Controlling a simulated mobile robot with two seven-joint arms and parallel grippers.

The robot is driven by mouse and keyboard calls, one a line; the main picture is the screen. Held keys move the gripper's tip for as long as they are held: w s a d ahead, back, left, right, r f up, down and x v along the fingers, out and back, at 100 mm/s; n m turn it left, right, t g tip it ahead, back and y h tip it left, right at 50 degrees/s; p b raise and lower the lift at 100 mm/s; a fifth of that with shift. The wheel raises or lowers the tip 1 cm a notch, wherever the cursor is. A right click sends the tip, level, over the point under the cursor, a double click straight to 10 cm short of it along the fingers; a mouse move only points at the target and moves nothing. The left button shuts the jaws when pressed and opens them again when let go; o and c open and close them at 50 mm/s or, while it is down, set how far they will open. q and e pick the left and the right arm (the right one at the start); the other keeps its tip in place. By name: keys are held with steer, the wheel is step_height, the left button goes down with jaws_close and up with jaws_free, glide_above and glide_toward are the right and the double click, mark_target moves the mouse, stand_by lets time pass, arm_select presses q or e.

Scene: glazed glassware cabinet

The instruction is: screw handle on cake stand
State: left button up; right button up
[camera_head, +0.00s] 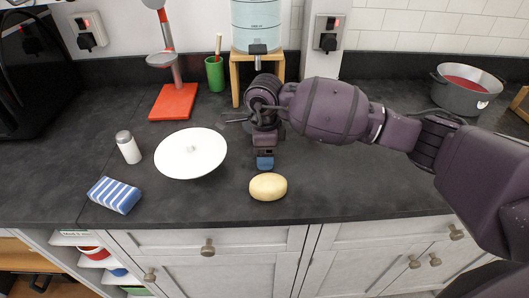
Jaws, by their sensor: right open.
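The cake stand is a round white plate (205,163) with a small grey mark at its middle, on the dark counter left of centre. I cannot make out a separate handle with certainty. My right gripper (264,154) hangs over the counter to the right of the plate, apart from it, pointing down toward the front edge. It is open, with no object clearly between its fingers; a small blue part shows at its tip. My left gripper is not in view.
A yellow oval object (268,187) lies just in front of my right gripper. A red-based stand (174,102), green cup (215,74) and wooden-legged dispenser (257,22) stand behind. A grey pot (462,99) is far right.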

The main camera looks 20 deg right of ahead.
steer(key=shift+f, duration=0.1)
steer(key=c, duration=1)
step_height(320, 180, up, 20)
steer(key=p, duration=0.1)
stand_by(0.4)
